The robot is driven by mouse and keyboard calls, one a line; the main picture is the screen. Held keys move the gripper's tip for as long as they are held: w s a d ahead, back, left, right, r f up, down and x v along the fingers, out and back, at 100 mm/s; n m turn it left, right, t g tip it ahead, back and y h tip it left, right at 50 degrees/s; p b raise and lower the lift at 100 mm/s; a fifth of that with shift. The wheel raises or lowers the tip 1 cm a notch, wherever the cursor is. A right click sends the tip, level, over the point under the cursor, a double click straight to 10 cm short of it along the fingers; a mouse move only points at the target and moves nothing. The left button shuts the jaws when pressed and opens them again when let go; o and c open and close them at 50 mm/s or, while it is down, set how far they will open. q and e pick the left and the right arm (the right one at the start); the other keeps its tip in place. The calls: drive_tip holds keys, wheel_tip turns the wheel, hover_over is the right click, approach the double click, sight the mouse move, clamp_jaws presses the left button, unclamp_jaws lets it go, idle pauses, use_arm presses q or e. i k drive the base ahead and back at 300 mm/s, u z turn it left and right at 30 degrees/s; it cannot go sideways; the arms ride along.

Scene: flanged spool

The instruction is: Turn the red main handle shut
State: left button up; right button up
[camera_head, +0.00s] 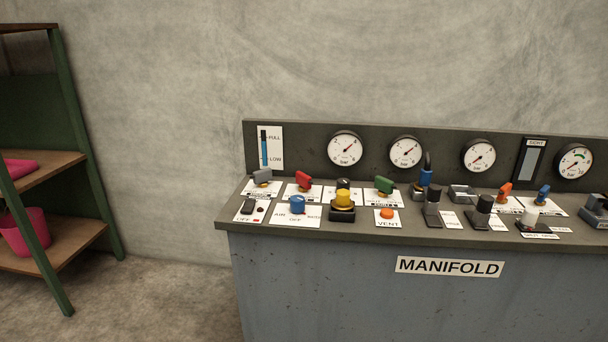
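A red handle (303,180) stands on a white label plate on the manifold bench (236,224), left of the middle of the panel. It sits between a grey handle (262,176) on its left and a green handle (384,185) on its right. The print on its plate is too small to read. I cannot tell for sure which position the red handle is in. Neither of my grippers is in view.
Close in front of the red handle are a blue knob (297,204) and a yellow knob (343,199). An orange vent button (387,213) and several black levers stand to the right. Several gauges line the backboard. A shelf (50,165) stands at far left, with free floor between.

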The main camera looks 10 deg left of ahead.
sight(305, 180)
drive_tip(key=k, duration=0.55)
drive_tip(key=u, duration=0.5)
drive_tip(key=i, duration=1.5)
drive_tip(key=z, duration=0.5)
